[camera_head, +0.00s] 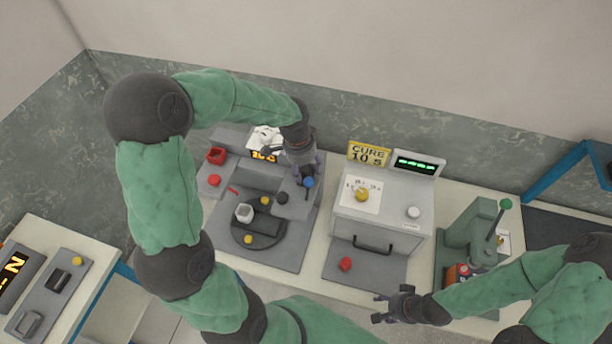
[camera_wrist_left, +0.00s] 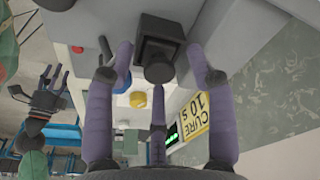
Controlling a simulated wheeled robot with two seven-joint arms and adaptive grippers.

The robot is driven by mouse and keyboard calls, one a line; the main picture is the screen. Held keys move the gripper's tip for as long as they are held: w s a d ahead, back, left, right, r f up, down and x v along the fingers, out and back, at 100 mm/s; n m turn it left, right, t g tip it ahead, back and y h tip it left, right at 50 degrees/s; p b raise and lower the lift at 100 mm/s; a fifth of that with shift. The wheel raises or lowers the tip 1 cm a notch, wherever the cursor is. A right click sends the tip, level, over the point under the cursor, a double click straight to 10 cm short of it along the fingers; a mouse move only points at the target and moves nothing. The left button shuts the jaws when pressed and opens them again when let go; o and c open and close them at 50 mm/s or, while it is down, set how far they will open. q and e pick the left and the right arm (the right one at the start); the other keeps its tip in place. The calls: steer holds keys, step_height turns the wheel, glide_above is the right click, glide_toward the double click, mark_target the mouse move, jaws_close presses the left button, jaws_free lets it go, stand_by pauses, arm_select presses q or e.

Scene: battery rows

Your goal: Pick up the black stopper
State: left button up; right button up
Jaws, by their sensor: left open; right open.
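In the left wrist view a black stopper (camera_wrist_left: 158,72), with a round end on a square dark block (camera_wrist_left: 163,30), shows between the spread fingers of my left gripper (camera_wrist_left: 160,68). The fingers are open around it, and I cannot tell whether any touches it. In the head view my left gripper (camera_head: 304,170) points down over the right side of the grey station. A small black round piece (camera_head: 283,197) sits just left of its fingers; I cannot tell if it is the same stopper. My right gripper (camera_head: 393,305) is open and empty at the table's front.
A blue knob (camera_head: 308,182) is close by the left fingers.

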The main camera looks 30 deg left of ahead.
arm_select(q)
steer(key=shift+f, duration=0.1)
jaws_close()
stand_by(0.3)
